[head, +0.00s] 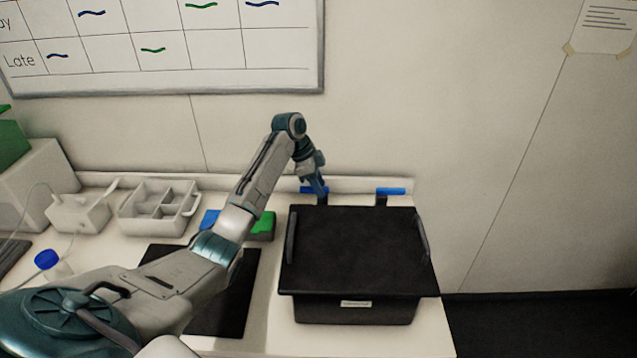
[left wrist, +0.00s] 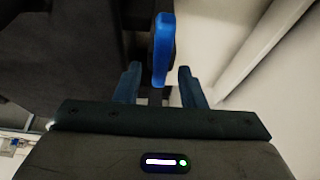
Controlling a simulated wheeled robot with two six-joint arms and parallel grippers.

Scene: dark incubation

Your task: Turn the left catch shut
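The black lidded box (head: 355,250) stands on the bench with its lid down. At its back edge are two blue catches on dark posts, the left catch (head: 308,189) and the right catch (head: 390,191). Both blue bars look to lie crosswise in the head view. My left gripper (head: 318,188) is at the left catch and covers part of it. In the left wrist view, the blue bar of the left catch (left wrist: 163,42) reaches between the two fingers of my open left gripper (left wrist: 157,80). A gap shows on its left; it is closer to the right finger. My right gripper is not in view.
A black mat (head: 240,300) lies left of the box, partly under my left arm. Blue and green blocks (head: 264,224), a grey divided caddy (head: 160,208) and a blue-capped bottle (head: 47,260) are further left. The wall is close behind the catches.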

